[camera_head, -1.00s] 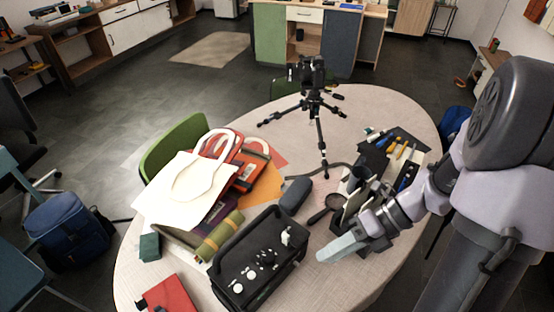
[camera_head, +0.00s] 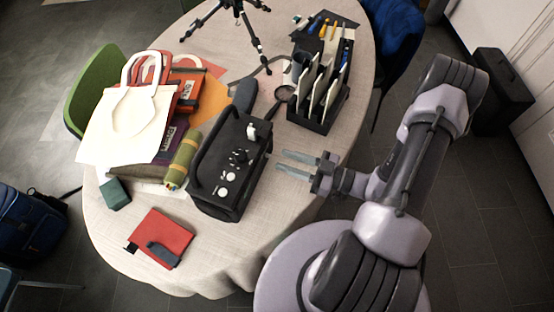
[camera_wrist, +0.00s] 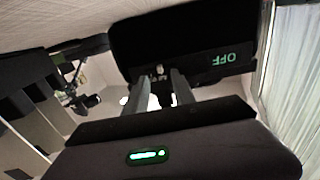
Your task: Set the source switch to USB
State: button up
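A black box-shaped device (camera_head: 228,190) with a long handle stands on the table. Its top carries white and dark knobs (camera_head: 231,177) and a white piece (camera_head: 252,132) at the far end. I cannot tell which control is the source switch, and no USB label is legible. My gripper (camera_head: 279,161) is to the right of the device, apart from it, with its two fingers spread and empty. In the wrist view the device (camera_wrist: 180,35) is ahead of the fingers (camera_wrist: 160,80), with a green OFF (camera_wrist: 228,59) reading upside down and small light knobs between the fingertips.
A black organizer (camera_head: 318,115) with upright sheets stands beyond the gripper. A green roll (camera_head: 183,160), bags and a white tote (camera_head: 128,125) lie left of the device. A red notebook (camera_head: 163,236) lies near the front. The tablecloth (camera_head: 270,225) is bare in front of the gripper.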

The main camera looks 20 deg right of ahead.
aim_at(268, 156)
jog(key=shift+b+x, duration=0.3)
jog(key=shift+x, duration=1.45)
jog(key=shift+s, duration=0.1)
grip_shut()
